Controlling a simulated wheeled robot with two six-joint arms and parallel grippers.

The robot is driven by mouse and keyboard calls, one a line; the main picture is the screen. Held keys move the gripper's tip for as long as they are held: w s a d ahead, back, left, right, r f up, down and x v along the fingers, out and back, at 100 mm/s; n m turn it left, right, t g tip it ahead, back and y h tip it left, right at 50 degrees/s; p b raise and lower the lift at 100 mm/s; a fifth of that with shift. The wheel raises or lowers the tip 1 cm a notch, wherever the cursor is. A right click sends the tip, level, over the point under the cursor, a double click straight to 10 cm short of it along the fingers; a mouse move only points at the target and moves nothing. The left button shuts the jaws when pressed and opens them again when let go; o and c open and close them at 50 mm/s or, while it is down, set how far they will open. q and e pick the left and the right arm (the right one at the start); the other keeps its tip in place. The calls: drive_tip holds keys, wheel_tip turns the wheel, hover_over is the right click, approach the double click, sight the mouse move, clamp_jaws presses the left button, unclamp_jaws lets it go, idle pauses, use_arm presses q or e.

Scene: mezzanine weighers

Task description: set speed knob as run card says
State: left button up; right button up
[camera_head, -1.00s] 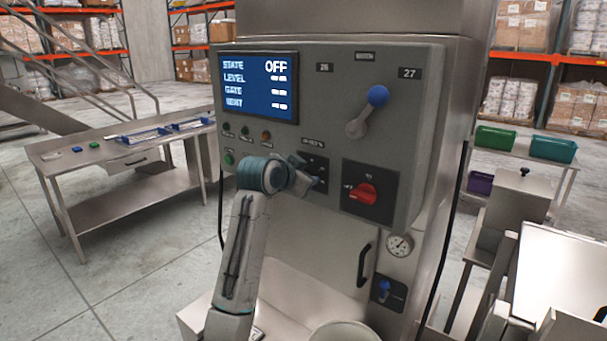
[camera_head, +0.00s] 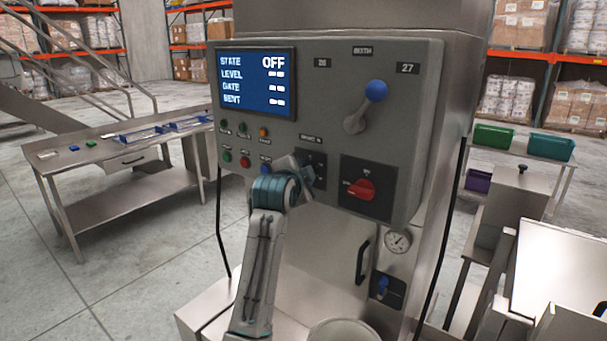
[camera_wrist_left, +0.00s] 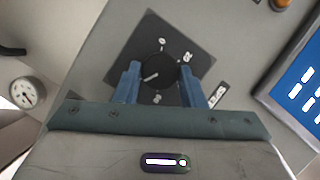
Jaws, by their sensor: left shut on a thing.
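The speed knob (camera_wrist_left: 158,72) is a small black round knob with a white pointer line on a dark square plate (camera_wrist_left: 130,50) with white marks. My left gripper (camera_wrist_left: 160,85) has its two blue fingers on either side of the knob in the left wrist view, shut on it. In the head view my left gripper (camera_head: 305,178) is at the dark plate (camera_head: 316,165) under the screen and hides the knob. The screen (camera_head: 258,80) reads STATE OFF. No run card can be made out. My right gripper is not in view.
A red rotary switch (camera_head: 362,189) sits right of the knob plate. A blue-ended lever (camera_head: 375,92) is above it. Push buttons (camera_head: 244,162) and small lamps are to the left. A steel table (camera_head: 110,150) stands at left.

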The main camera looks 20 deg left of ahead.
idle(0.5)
use_arm(q)
drive_tip(key=o, duration=1)
drive_tip(key=s+b, duration=0.1)
drive_tip(key=s, duration=0.2)
drive_tip(key=s+r+b, duration=0.1)
drive_tip(key=s, duration=0.3)
drive_tip(key=s+r+b, duration=0.1)
drive_tip(key=s, duration=0.2)
drive_tip(key=shift+s, duration=0.25)
